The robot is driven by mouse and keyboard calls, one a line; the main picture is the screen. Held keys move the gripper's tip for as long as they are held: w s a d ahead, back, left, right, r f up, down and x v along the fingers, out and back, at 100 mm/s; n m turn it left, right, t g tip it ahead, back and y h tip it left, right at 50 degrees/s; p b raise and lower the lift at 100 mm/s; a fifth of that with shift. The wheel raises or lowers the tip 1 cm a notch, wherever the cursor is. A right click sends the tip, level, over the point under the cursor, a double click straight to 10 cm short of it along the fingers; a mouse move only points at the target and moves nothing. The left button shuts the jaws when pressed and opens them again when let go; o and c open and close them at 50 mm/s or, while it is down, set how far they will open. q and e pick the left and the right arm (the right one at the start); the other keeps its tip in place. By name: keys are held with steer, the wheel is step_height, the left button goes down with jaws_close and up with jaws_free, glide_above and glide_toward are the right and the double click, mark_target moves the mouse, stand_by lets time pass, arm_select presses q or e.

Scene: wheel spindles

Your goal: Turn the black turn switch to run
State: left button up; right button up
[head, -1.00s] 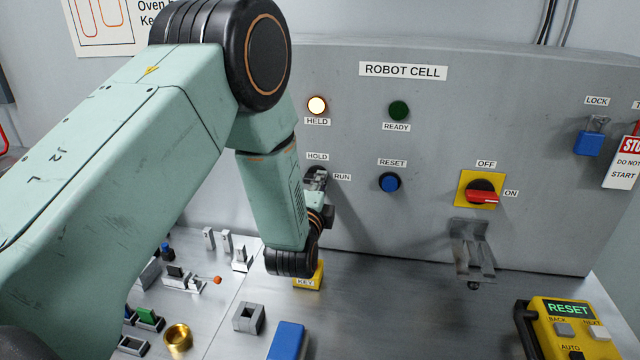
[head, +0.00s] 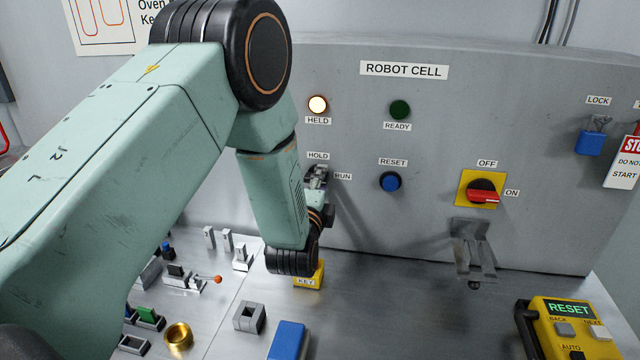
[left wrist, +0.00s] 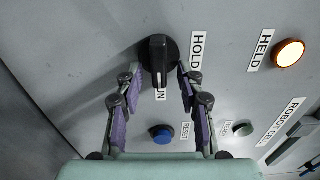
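The black turn switch (left wrist: 158,62) is on the grey panel, with the HOLD label (left wrist: 198,52) beside it and the RUN label (left wrist: 160,94) partly covered by its handle. In the left wrist view its bar handle lies lengthwise towards RUN. My left gripper (left wrist: 160,75) is open, one finger on each side of the switch, with visible gaps to the handle. In the head view the left gripper (head: 318,178) is at the switch and hides most of it. The HELD lamp (head: 318,104) is lit; the READY lamp (head: 400,109) is dark. My right gripper is out of view.
The blue RESET button (head: 390,181) and a red rotary switch (head: 483,192) on a yellow plate are to the right. A metal bracket (head: 472,248) juts out below it. A yellow KEY block (head: 309,280) sits on the bench under my left arm.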

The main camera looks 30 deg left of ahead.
arm_select(q)
steer(key=v, duration=1.2)
steer(key=shift+f, duration=0.1)
